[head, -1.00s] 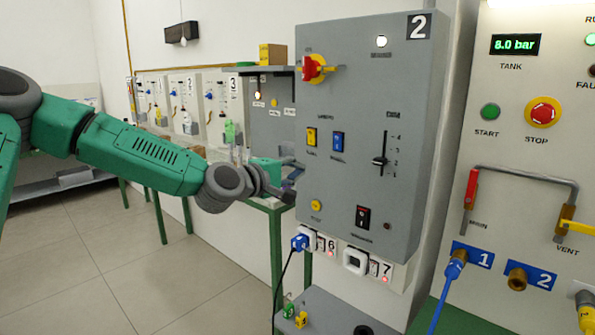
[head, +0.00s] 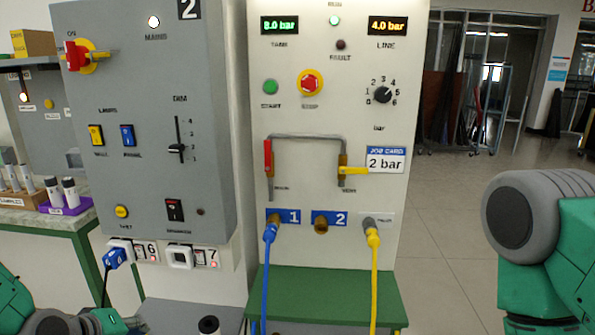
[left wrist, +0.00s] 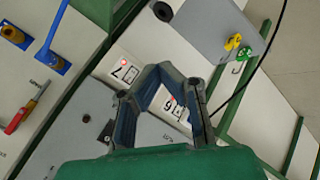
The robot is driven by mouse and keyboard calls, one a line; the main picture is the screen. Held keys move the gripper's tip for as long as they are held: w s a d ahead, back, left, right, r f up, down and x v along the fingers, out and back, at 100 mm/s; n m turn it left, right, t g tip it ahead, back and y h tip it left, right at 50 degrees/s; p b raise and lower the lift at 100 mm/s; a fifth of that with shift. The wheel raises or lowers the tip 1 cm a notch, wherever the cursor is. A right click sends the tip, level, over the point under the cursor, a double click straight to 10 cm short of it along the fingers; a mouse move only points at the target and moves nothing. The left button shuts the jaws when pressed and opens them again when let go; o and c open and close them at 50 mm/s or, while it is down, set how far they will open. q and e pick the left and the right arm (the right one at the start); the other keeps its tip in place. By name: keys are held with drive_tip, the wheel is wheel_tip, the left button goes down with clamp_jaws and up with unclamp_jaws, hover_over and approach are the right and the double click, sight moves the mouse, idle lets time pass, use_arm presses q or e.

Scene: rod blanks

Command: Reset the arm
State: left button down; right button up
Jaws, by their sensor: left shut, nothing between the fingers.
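My left arm shows only at the bottom left corner of the head view, where parts of its green and grey links appear and the fingers cannot be made out. In the left wrist view my left gripper (left wrist: 172,82) is shut and empty, its dark fingers with blue inner faces in front of the grey panel with sockets 6 and 7. Whether it touches the panel I cannot tell. My right arm's green and grey links stand at the right edge of the head view; its gripper is not in view.
The grey control panel 2 (head: 150,90) stands at the left. The tank panel (head: 340,115) beside it has a blue hose (head: 268,270) at port 1 and a yellow hose (head: 374,275). Below is a green ledge (head: 330,285). A sample rack (head: 22,197) is far left. Open floor lies right.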

use_arm(q)
drive_tip(key=s+d+f+m+g, duration=0.1)
drive_tip(key=s+f+m+g, duration=0.1)
drive_tip(key=s+f, duration=0.4)
drive_tip(key=s+d+f+m+g+y+b, duration=0.1)
drive_tip(key=s+f+m+g, duration=0.2)
drive_tip(key=s, duration=1)
drive_tip(key=s+d+f+m+g+y, duration=0.1)
drive_tip(key=s+f+m+g, duration=0.2)
drive_tip(key=s+f, duration=0.6)
drive_tip(key=shift+s+f+m+b, duration=0.4)
drive_tip(key=shift+f+m, duration=0.1)
drive_tip(key=shift+m, duration=0.1)
drive_tip(key=shift+w, duration=0.2)
